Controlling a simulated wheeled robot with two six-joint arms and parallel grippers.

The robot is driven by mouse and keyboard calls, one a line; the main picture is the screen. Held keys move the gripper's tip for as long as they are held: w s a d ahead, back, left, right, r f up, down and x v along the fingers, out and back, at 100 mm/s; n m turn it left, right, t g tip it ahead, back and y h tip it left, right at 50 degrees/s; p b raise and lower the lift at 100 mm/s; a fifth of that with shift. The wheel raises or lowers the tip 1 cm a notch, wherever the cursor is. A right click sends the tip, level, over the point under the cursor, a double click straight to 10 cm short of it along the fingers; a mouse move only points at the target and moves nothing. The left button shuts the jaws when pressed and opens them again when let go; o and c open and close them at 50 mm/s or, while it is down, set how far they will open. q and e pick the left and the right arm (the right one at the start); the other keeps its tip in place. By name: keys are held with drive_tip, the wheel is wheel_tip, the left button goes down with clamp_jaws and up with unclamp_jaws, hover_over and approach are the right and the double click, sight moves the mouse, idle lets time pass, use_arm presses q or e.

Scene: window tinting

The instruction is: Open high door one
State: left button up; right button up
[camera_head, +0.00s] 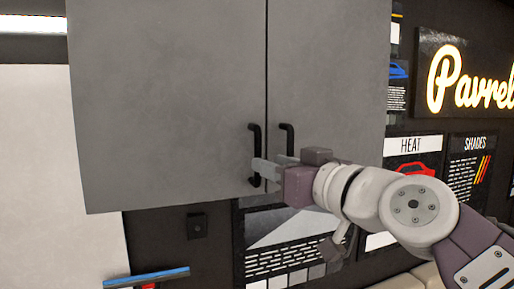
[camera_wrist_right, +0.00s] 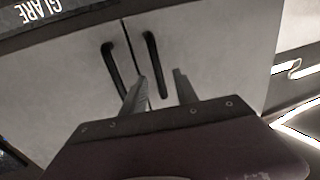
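A grey wall cabinet has two closed doors, a left door (camera_head: 170,100) and a right door (camera_head: 330,80), with a thin seam between them. A black left handle (camera_head: 254,143) and a black right handle (camera_head: 288,136) stand upright beside the seam. My right gripper (camera_head: 264,171) is at the lower part of the left handle. In the right wrist view, turned about upside down, my right gripper's fingers (camera_wrist_right: 158,90) are apart, with the left door's handle (camera_wrist_right: 153,60) between them. The other handle (camera_wrist_right: 112,65) is outside the fingers. My left gripper is out of view.
A glowing sign (camera_head: 470,80) and posters, including a HEAT poster (camera_head: 412,145), hang on the dark wall at right. A blue-edged squeegee-like tool (camera_head: 147,277) is below the cabinet at left. A white panel (camera_head: 55,170) stands at far left.

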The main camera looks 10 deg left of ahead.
sight(258, 189)
drive_tip(key=p+x, duration=0.1)
drive_tip(key=x, duration=0.2)
drive_tip(key=p+x, duration=0.1)
drive_tip(key=x, duration=0.2)
drive_tip(key=shift+w+p, duration=0.35)
drive_tip(key=shift+w, duration=0.15)
drive_tip(key=shift+s+a+f, duration=0.1)
drive_tip(key=shift+s, duration=0.05)
drive_tip(key=shift+s, duration=0.1)
drive_tip(key=shift+c, duration=1)
drive_tip(key=c, duration=0.6)
